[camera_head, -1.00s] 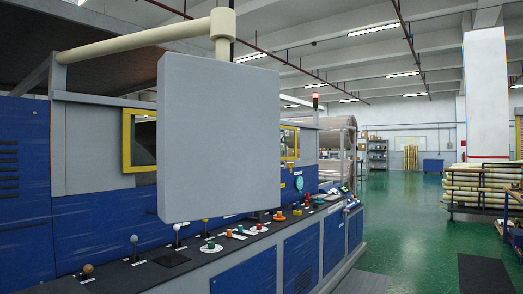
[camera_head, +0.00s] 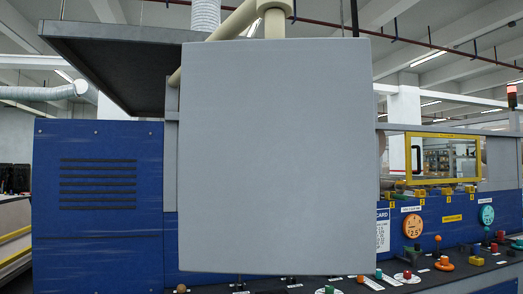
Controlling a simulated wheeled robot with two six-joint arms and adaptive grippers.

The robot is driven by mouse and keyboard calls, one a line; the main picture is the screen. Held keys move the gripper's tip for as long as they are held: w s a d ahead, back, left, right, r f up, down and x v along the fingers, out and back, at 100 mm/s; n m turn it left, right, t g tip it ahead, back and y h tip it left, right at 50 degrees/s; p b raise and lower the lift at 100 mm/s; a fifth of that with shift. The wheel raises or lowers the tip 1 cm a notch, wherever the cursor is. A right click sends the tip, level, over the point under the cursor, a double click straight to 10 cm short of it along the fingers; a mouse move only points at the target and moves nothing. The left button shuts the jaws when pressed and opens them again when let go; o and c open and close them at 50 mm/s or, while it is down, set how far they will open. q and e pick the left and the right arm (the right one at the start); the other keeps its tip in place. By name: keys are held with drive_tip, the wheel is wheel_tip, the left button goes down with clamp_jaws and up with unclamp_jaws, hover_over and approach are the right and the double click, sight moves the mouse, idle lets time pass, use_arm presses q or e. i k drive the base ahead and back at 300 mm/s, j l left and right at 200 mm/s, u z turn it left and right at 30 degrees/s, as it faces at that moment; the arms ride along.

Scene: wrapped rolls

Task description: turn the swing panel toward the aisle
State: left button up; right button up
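The swing panel (camera_head: 278,160) is a large flat grey box hanging from a cream-coloured overhead arm (camera_head: 274,22). It fills the middle of the head view, with its plain broad face toward me. It hides much of the blue machine behind it. Neither of my grippers shows in this view.
A blue machine cabinet (camera_head: 100,230) with dark slots stands at left under a dark overhanging hood (camera_head: 100,62). A control ledge (camera_head: 440,272) with coloured knobs and buttons runs below the panel. A yellow-framed window (camera_head: 443,180) is at right. A walkway with yellow rails shows at far left.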

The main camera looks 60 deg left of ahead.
sight(277, 172)
drive_tip(key=i+u, duration=0.2)
drive_tip(key=u, duration=0.25)
drive_tip(key=i+u, duration=0.25)
drive_tip(key=u, duration=0.2)
drive_tip(key=i+l+u, duration=0.15)
drive_tip(key=u, duration=0.3)
drive_tip(key=i+l+u, duration=0.2)
drive_tip(key=u, duration=0.25)
drive_tip(key=i+l+u, duration=0.2)
drive_tip(key=u, duration=0.25)
drive_tip(key=l+u, duration=0.35)
drive_tip(key=u, duration=0.15)
drive_tip(key=i+l+u, duration=0.1)
drive_tip(key=l+u, duration=0.35)
drive_tip(key=j, duration=0.1)
